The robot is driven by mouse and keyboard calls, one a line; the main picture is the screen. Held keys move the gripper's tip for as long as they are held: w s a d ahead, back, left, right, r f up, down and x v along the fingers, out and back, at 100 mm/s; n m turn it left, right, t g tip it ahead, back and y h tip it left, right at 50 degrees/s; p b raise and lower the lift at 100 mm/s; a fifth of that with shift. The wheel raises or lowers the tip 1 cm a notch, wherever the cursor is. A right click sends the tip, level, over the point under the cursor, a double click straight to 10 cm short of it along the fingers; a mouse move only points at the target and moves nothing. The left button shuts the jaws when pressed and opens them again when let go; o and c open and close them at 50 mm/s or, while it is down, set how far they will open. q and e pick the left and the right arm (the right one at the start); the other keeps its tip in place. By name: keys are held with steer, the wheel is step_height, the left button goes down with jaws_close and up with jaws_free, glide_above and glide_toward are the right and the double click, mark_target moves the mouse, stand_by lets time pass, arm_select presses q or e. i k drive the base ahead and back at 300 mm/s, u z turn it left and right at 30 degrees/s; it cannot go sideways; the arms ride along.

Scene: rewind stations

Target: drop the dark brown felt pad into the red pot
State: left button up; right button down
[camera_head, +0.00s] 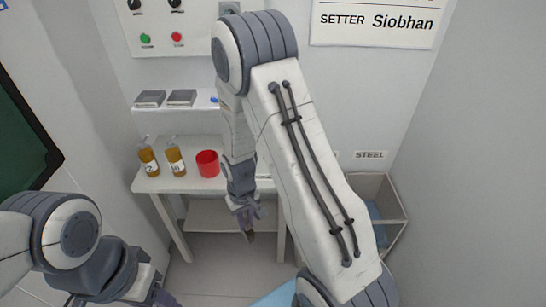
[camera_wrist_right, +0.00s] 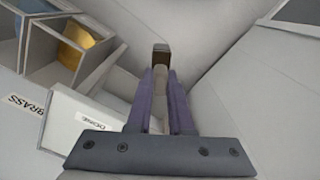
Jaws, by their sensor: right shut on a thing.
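The red pot (camera_head: 208,164) stands upright on the white table, to the right of two amber bottles. My right gripper (camera_head: 247,216) is below and to the right of the pot in the head view, pointing down in front of the table. It is shut on the dark brown felt pad (camera_head: 250,237), which sticks out past the fingertips. In the right wrist view the pad (camera_wrist_right: 161,48) shows as a small dark block between the finger ends (camera_wrist_right: 161,78). The pot does not show there. My left gripper (camera_head: 164,298) is at the bottom edge, mostly cut off.
The amber bottles (camera_head: 175,158) stand on the table (camera_head: 160,184). A shelf above holds two grey boxes (camera_head: 182,97). A bin marked STEEL (camera_head: 384,192) is at the right. The wrist view shows a BRASS bin (camera_wrist_right: 40,60) and a DONE box (camera_wrist_right: 70,122).

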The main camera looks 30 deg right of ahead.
mark_target(210, 171)
steer(key=z, duration=1.6)
steer(key=k, duration=0.5)
steer(key=u, duration=1.1)
steer(key=i, duration=0.5)
steer(key=z, duration=0.2)
steer(key=k, duration=0.2)
steer(key=z, duration=0.95)
steer(key=k, duration=1.1)
steer(key=z, duration=0.8)
steer(key=i, duration=1.05)
steer(key=u, duration=0.75)
steer(key=i, duration=1.4)
steer(key=u, duration=1)
